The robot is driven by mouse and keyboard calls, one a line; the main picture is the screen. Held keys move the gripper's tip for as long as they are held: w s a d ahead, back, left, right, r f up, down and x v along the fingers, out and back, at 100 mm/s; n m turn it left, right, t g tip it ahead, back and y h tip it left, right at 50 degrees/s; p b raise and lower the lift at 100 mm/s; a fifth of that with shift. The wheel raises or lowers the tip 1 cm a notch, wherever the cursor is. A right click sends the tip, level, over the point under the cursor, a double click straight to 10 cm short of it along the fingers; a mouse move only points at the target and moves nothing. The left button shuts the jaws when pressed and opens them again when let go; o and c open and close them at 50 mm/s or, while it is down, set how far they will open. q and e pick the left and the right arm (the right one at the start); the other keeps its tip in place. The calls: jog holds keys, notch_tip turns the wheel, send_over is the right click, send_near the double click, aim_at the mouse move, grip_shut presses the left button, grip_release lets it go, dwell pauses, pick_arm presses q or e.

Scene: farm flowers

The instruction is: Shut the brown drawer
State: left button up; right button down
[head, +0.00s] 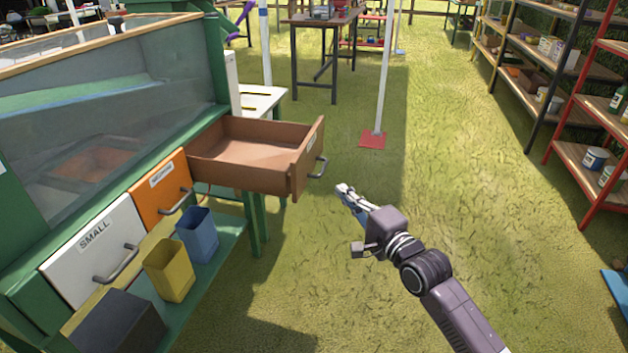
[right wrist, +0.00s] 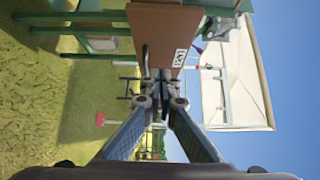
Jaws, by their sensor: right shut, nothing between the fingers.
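The brown drawer (head: 246,160) stands pulled out from the right end of the green cabinet (head: 208,135) in the head view. It looks empty, and its front panel with a dark bar handle (head: 319,167) faces right. My right gripper (head: 344,190) is shut and empty, just right of and below the handle, with a small gap seen between them. In the right wrist view the drawer front (right wrist: 160,32) with its label lies ahead of my shut fingertips (right wrist: 160,84), and the picture is turned sideways. My left gripper is not in view.
A white drawer (head: 92,252) and an orange drawer (head: 160,190) beside the brown one are closed. Yellow (head: 168,270) and blue (head: 197,236) bins stand on the lower shelf. A white pole on a red base (head: 373,140) stands beyond. Grass right of the drawer is clear.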

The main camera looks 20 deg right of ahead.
jog(key=b, duration=0.1)
send_near(306, 169)
jog(key=w+d, duration=0.2)
jog(key=w, duration=0.2)
pick_arm(q)
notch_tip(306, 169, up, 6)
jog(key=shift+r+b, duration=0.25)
jog(key=shift+b, duration=0.05)
pick_arm(e)
jog(key=shift+w+a, duration=0.4)
jog(key=shift+a, duration=0.4)
jog(key=shift+w+a, duration=0.4)
jog(key=shift+a, duration=0.4)
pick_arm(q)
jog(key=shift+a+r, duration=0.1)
pick_arm(e)
jog(key=shift+a+r, duration=0.1)
